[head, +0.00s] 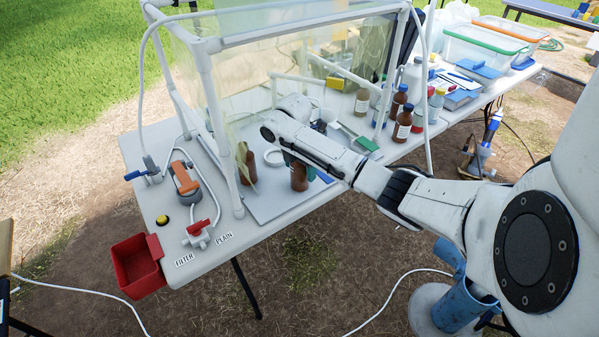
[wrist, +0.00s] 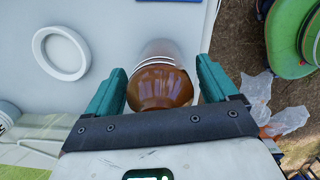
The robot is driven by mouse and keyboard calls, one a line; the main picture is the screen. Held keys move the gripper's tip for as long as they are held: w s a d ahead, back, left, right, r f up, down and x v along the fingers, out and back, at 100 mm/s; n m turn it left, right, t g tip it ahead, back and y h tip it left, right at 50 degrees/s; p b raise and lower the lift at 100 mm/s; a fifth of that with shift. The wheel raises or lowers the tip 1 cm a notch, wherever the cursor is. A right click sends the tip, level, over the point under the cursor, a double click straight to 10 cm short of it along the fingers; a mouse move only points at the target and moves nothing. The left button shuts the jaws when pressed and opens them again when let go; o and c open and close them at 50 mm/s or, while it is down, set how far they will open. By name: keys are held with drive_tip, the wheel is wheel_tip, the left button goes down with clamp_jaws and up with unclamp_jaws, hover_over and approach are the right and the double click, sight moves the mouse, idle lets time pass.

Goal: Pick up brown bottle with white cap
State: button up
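A brown bottle (head: 299,178) stands near the front edge of the bench, directly under my gripper (head: 300,162). In the wrist view the brown bottle (wrist: 160,86) sits between the two teal fingers of my gripper (wrist: 163,84), with its rounded brown part towards me and a pale label band beyond. The fingers are wide apart, with a narrow gap showing on the right side; contact on the left is unclear. Its cap is not visible in either view, so I cannot tell the cap's colour. Another brown bottle (head: 244,165) stands to the left, partly behind clear sheeting.
A white-framed clear enclosure (head: 212,95) surrounds my forearm's end. A white ring (wrist: 60,53) lies on the bench (head: 240,232). Several brown bottles (head: 402,124) stand at right. A red bin (head: 137,266) hangs at the front left corner. A blue container (head: 459,295) is below.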

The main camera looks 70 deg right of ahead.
drive_tip(key=c, duration=1.1)
drive_tip(key=shift+r, duration=0.1)
drive_tip(key=shift+c, duration=0.2)
